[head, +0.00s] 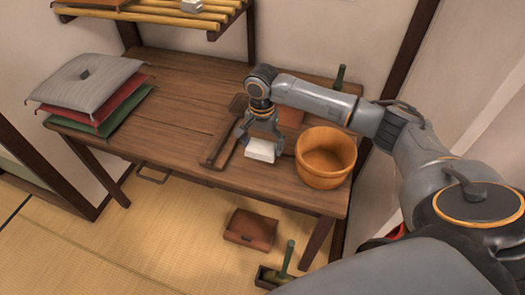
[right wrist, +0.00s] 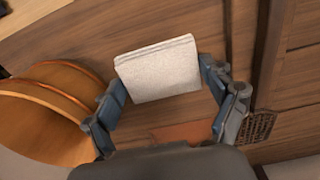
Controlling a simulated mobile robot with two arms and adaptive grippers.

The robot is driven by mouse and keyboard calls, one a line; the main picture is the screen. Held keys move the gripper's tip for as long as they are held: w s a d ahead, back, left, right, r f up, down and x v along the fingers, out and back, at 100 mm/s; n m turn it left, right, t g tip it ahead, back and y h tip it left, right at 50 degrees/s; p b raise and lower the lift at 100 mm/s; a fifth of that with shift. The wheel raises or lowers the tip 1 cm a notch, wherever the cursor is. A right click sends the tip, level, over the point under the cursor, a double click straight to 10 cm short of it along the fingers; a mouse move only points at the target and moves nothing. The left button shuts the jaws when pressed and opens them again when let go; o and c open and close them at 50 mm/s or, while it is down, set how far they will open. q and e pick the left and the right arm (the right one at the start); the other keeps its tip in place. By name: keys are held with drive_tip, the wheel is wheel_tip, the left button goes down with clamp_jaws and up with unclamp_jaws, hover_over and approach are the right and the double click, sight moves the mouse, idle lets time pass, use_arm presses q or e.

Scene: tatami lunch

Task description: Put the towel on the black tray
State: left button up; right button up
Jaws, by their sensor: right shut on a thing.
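My right gripper (head: 260,138) is shut on a folded white towel (head: 261,151) above the right part of the wooden table. In the right wrist view the towel (right wrist: 158,70) sits between the two fingertips of the gripper (right wrist: 163,80), its folded edge showing at the top. In the head view I cannot tell how far the towel is above the tabletop. I cannot make out a black tray in either view. My left gripper is not in view.
A wooden tub (head: 325,157) stands just right of the towel; the right wrist view shows the tub (right wrist: 50,115) too. A long wooden board or box (head: 220,146) lies left of the gripper. Stacked cushions (head: 88,90) lie at the table's left. A brown box (head: 250,228) is on the floor.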

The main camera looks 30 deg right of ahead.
sight(262, 152)
drive_tip(key=shift+w+d+f, duration=0.25)
drive_tip(key=shift+w+f, duration=0.15)
drive_tip(key=shift+f, duration=1.75)
drive_tip(key=o, duration=1)
drive_tip(key=shift+f, duration=0.15)
